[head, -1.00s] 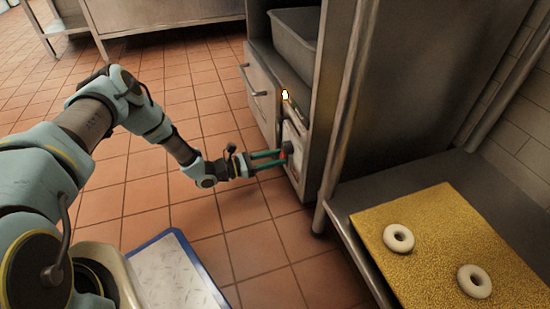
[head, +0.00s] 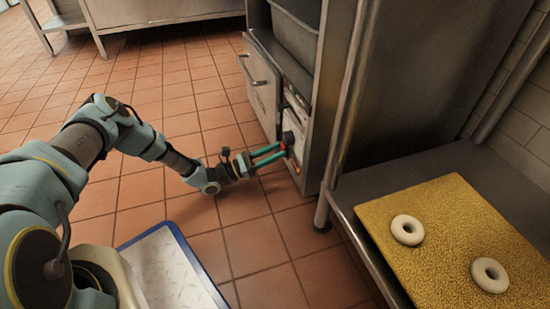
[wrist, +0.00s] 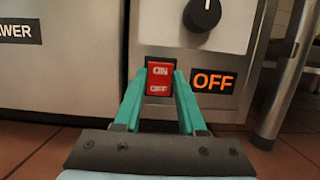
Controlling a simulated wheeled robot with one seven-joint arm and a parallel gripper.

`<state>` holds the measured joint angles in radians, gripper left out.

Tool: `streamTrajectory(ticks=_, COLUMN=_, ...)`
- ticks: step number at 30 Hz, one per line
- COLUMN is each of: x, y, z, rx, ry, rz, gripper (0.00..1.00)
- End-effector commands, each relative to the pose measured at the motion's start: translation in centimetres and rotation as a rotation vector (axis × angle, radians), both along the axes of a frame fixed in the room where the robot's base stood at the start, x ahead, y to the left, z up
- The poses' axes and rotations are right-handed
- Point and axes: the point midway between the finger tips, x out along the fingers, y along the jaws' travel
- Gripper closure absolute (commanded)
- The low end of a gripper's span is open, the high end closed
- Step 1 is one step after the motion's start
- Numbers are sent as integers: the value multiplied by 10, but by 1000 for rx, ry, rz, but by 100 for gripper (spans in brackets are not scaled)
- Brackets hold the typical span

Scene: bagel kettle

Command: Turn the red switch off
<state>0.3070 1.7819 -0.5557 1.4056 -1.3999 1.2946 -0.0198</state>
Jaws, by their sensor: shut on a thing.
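The red switch (wrist: 159,79), marked ON above and OFF below, sits on the grey metal front panel of the kettle unit in the wrist view. My gripper (wrist: 160,88) has its two teal fingers at the left and right sides of the switch, shut on it. A lit orange OFF sign (wrist: 213,81) glows to the right of the switch. In the head view my gripper (head: 281,151) reaches the panel low on the unit, and the switch is mostly hidden by the fingers.
A black knob (wrist: 202,13) is just above and right of the switch. A drawer with a handle (head: 258,75) is on the left. A steel table (head: 368,188) on the right bears a gold board (head: 450,235) with two bagels (head: 407,230). Tiled floor is open at left.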

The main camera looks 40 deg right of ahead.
Motion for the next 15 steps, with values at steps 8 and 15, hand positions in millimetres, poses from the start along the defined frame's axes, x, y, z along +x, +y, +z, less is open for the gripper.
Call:
streamTrajectory(ticks=8, x=0, y=0, z=-4, rx=-88, ry=34, rz=0, gripper=100)
streamTrajectory(ticks=15, x=-1, y=0, z=-3, rx=-88, ry=34, rz=-1, gripper=100)
